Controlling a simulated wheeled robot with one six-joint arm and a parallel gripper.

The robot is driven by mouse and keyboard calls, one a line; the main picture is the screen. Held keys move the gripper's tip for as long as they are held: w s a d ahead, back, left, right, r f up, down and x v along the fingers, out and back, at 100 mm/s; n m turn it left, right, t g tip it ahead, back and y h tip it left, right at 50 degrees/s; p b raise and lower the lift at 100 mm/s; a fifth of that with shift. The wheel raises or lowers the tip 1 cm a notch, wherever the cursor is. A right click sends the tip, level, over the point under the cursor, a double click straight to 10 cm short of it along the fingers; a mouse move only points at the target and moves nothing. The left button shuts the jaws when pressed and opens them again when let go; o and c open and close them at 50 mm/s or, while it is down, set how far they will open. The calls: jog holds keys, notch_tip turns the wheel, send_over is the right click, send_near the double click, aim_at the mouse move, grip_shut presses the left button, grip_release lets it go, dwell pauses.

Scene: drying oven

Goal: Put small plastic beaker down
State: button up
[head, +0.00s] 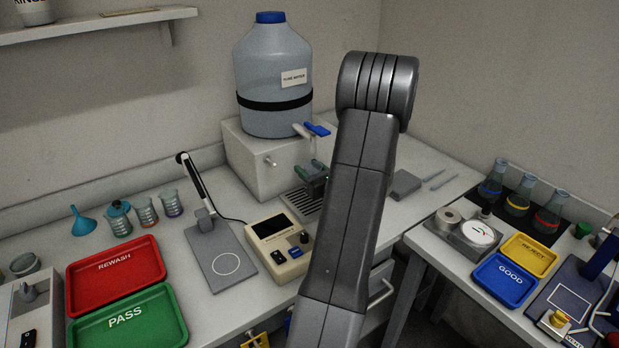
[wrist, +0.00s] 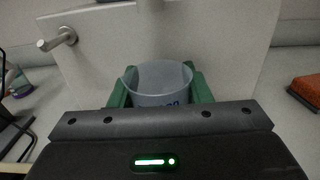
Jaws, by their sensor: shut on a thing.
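The small plastic beaker (wrist: 158,81) is clear and upright between the green fingers of my gripper (wrist: 160,92) in the wrist view. Blue lettering shows on its front wall, and its base is hidden by my gripper body. In the head view my gripper (head: 311,171) is partly hidden behind my arm. It is over the slotted drip tray (head: 303,203) in front of the white dispenser block, below the blue-handled tap (head: 316,129). Whether the beaker touches the tray cannot be told.
A large water bottle (head: 272,85) stands on the white block (head: 255,160). A meter box (head: 279,247) and probe stand (head: 222,258) are on the bench to the left, with red (head: 115,276) and green (head: 130,322) trays further left. A grey flat block (head: 401,184) lies right of my arm.

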jog(key=shift+f, duration=1.75)
jog(key=shift+f, duration=0.2)
jog(key=o, duration=1)
jog(key=shift+o, duration=0.2)
jog(key=shift+r, duration=0.15)
jog(key=shift+r, duration=0.15)
jog(key=b+v, duration=0.1)
jog(key=v, duration=1.1)
